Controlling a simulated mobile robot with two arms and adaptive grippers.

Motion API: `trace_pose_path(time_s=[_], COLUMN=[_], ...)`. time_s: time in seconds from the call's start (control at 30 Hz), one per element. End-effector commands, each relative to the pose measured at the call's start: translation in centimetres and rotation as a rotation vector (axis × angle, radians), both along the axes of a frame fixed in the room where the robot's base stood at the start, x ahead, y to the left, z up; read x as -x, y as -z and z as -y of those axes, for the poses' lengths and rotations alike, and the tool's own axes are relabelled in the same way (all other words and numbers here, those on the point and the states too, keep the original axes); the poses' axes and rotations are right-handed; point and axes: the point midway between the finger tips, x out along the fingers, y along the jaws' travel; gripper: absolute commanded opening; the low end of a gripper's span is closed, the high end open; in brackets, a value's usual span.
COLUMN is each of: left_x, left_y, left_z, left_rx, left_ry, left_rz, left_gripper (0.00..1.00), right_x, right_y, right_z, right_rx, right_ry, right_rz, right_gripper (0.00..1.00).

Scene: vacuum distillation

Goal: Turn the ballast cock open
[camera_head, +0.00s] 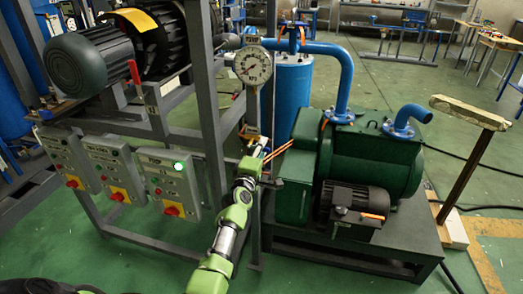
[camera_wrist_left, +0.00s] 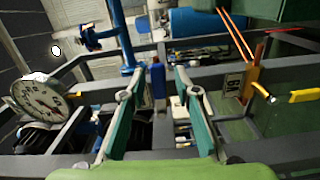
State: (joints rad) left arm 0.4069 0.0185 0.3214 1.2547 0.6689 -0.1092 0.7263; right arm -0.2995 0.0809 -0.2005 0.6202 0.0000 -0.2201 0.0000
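In the left wrist view, a small plate marked "GB" (camera_wrist_left: 233,86) sits beside an orange-yellow bracket (camera_wrist_left: 251,82) on a grey frame. A small fitting with a pale tip (camera_wrist_left: 265,94) projects there and appears to be the ballast cock; its setting cannot be told. A yellow bar (camera_wrist_left: 305,96) lies farther right. My left gripper (camera_head: 264,149) is at the grey post below the gauge, left of the green pump. In the wrist view its fingers (camera_wrist_left: 151,86) are apart and empty, left of the plate. The cock is not clear in the head view. My right gripper is not seen.
A round gauge (camera_head: 252,66) stands above my left gripper. The green pump (camera_head: 375,158) and blue pipes (camera_head: 343,75) are to its right. Switch boxes (camera_head: 168,184), one with a green light, are on the left. Orange lines (camera_head: 297,139) run between post and pump.

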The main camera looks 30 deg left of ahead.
Motion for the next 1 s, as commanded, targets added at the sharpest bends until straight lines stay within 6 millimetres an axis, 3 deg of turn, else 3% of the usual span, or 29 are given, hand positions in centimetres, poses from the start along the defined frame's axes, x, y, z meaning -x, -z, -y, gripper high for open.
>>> trace_pose_path(time_s=[0.27, 0.7, 1.0], left_x=[1.9, 9.8, 11.7], left_y=[0.1, 0.1, 0.0], left_z=[0.5, 2.3, 2.8], left_rx=[0.002, 0.000, 0.000], left_ry=[0.000, -0.001, 0.000], left_rz=[0.000, -0.001, -0.001], left_gripper=[0.29, 0.29, 0.29], right_x=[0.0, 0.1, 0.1], right_y=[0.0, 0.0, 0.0], right_z=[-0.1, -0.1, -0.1], right_rx=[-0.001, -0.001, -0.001], right_ry=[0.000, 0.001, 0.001], right_rz=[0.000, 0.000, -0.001], right_gripper=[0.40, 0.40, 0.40])
